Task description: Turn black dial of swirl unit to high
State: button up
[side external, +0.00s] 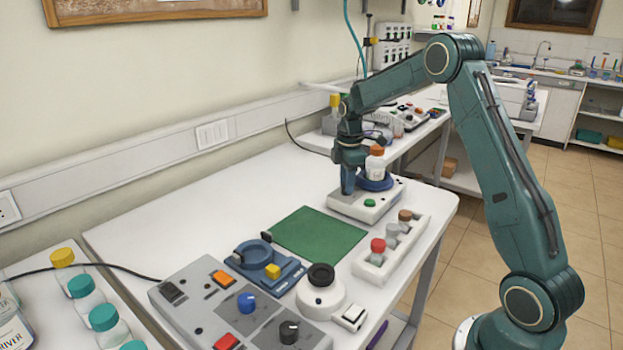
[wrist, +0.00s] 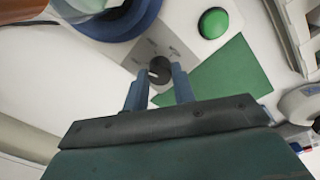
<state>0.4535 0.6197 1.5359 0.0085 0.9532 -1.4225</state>
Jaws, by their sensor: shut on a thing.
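The swirl unit (side external: 372,213) is a white box with a blue round platform (side external: 374,182) and a green button (side external: 370,203). A bottle with an orange cap (side external: 376,151) stands on the platform. My gripper (side external: 348,190) points down at the left part of the unit, and hides the dial in the side view. In the wrist view the black dial (wrist: 159,68) sits between the fingertips of my gripper (wrist: 159,82), which are shut on it. The dial has a pale mark on its lower left side. Small labels near it are too blurred to read.
A green mat (side external: 318,236) lies in front of the unit. A white rack (side external: 393,250) with several capped vials stands close on the right. A grey control panel (side external: 230,312), a blue clamp-like device (side external: 262,262) and a white round device (side external: 320,292) are nearer the camera.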

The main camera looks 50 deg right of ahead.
jog(key=m, duration=0.6)
jog(key=shift+m, duration=0.4)
jog(key=m, duration=0.3)
jog(key=shift+m, duration=0.4)
jog(key=m, duration=0.3)
jog(key=shift+w+m, duration=0.1)
jog(key=shift+m, duration=0.2)
jog(key=m, duration=0.4)
jog(key=shift+m+g, duration=0.3)
jog(key=shift+m, duration=1.7)
jog(key=o, duration=1)
